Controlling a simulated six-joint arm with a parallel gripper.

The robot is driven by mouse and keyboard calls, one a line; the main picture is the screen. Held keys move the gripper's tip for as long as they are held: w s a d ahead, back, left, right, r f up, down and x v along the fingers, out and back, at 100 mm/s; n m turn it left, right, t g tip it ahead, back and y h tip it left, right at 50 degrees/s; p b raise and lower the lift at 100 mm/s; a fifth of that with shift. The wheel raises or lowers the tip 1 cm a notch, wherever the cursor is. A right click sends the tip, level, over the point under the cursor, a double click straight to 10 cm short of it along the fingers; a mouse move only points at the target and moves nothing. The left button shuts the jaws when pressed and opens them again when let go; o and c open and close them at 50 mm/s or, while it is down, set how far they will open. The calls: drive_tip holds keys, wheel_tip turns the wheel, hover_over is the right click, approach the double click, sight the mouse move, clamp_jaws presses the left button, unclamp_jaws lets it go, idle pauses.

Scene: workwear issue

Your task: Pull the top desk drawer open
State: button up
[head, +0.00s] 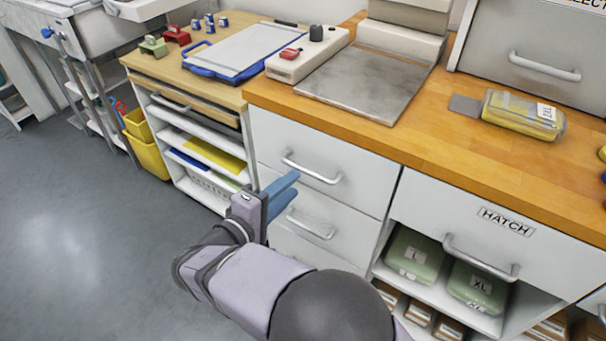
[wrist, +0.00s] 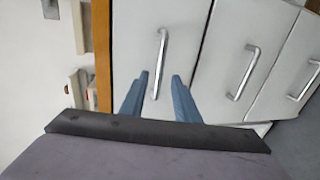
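The top desk drawer (head: 272,141) is a white front under the wooden worktop, flush with the cabinet, so it looks shut. Its silver bar handle (head: 312,169) shows in the head view, and the handle also stands upright in the turned wrist view (wrist: 163,45). My gripper (head: 296,180) has blue fingers and is just in front of and below the handle's left part. In the wrist view the fingers (wrist: 160,75) are spread apart, with the handle lying between and beyond them. They look empty; whether the tips reach the bar I cannot tell.
A second drawer handle (head: 311,225) lies below. To the right is a HATCH front (head: 430,207) with its own handle, above a shelf of green packs (head: 413,252). Open shelves (head: 196,152) stand left. A scale plate (head: 365,84) lies on the worktop. Floor at left is clear.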

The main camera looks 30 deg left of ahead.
sight(306, 173)
drive_tip(key=shift+x, duration=3.05)
clamp_jaws()
